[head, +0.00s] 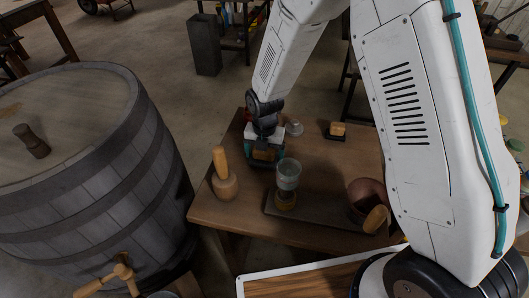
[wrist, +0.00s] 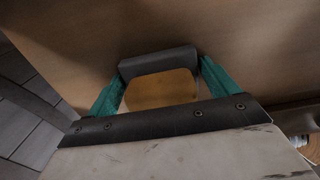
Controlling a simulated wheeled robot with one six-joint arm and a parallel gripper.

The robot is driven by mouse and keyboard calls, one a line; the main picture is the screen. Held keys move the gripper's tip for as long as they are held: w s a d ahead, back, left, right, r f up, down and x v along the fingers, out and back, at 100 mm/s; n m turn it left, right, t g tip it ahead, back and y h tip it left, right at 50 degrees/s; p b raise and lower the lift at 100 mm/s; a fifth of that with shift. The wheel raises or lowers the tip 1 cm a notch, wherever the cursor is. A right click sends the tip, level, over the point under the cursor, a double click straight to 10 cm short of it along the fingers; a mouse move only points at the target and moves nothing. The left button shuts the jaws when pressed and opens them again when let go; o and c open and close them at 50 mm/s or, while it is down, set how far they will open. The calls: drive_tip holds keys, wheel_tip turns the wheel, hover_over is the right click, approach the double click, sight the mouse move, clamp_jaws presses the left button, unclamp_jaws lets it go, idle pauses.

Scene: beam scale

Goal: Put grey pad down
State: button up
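My gripper (head: 264,158) is over the far left part of the wooden table, pointing down. In the wrist view its two teal fingers (wrist: 160,80) meet the left and right ends of a dark grey pad (wrist: 158,60). A light wooden piece (wrist: 162,88) lies against the pad between the fingers, and a bit of wood shows there in the head view. The gripper body hides the pad's near side. I cannot tell whether the pad touches the table or is just above it.
The table (head: 235,205) holds a wooden mortar with pestle (head: 226,184), a glass cup (head: 288,176) near a dark tray (head: 320,217), a copper-brown bowl (head: 365,195) and a dark pad with a wooden block (head: 337,130). A large barrel (head: 150,190) stands left.

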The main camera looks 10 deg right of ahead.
drive_tip(key=shift+o, duration=0.6)
wheel_tip(320, 180, up, 12)
drive_tip(key=shift+d+r, duration=0.1)
drive_tip(key=shift+r, duration=0.15)
drive_tip(key=s+d+r+m, duration=0.5)
drive_tip(key=r+m, duration=0.2)
drive_tip(key=r, duration=0.1)
drive_tip(key=s+d+r+m, duration=0.5)
drive_tip(key=s+r+m, duration=0.1)
drive_tip(key=r+m, duration=0.1)
drive_tip(key=s+d+r+m, duration=0.2)
drive_tip(key=s+d+m, duration=0.1)
drive_tip(key=s+m, duration=0.5)
drive_tip(key=s+d+r+m+t, duration=0.1)
drive_tip(key=s+d+r+m, duration=0.2)
drive_tip(key=s+m, duration=0.6)
drive_tip(key=shift+s+d+r+m, duration=0.2)
drive_tip(key=shift+s+d+m, duration=0.1)
drive_tip(key=shift+s+d, duration=0.25)
